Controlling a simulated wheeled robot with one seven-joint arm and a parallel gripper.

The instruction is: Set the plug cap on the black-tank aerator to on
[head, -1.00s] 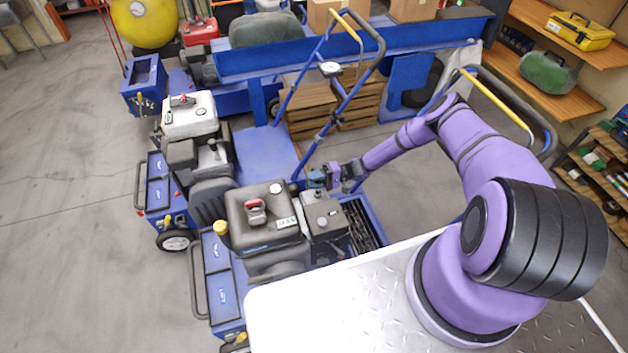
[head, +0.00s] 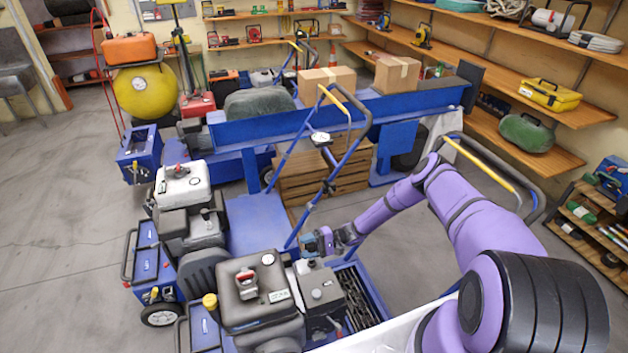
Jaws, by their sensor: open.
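The black-tank aerator stands at the bottom centre, with its dark tank (head: 252,292) topped by a red-and-grey cap. A dark grey engine box (head: 318,290) with a small round knob sits to the right of the tank. A second aerator with a white tank (head: 182,185) stands behind it to the left. My gripper (head: 311,242) is open, just behind the engine box and close to the handle's lower bar. I cannot make out the plug cap; it is too small or hidden by the engine box. Whether my gripper touches anything is unclear.
The black-tank aerator's blue handle (head: 328,187) rises close to my gripper. Wooden crates (head: 303,187) and a blue bench-like frame (head: 290,128) stand behind. A yellow cap (head: 210,301) is left of the tank. Floor (head: 60,215) is open at left; shelves line the right.

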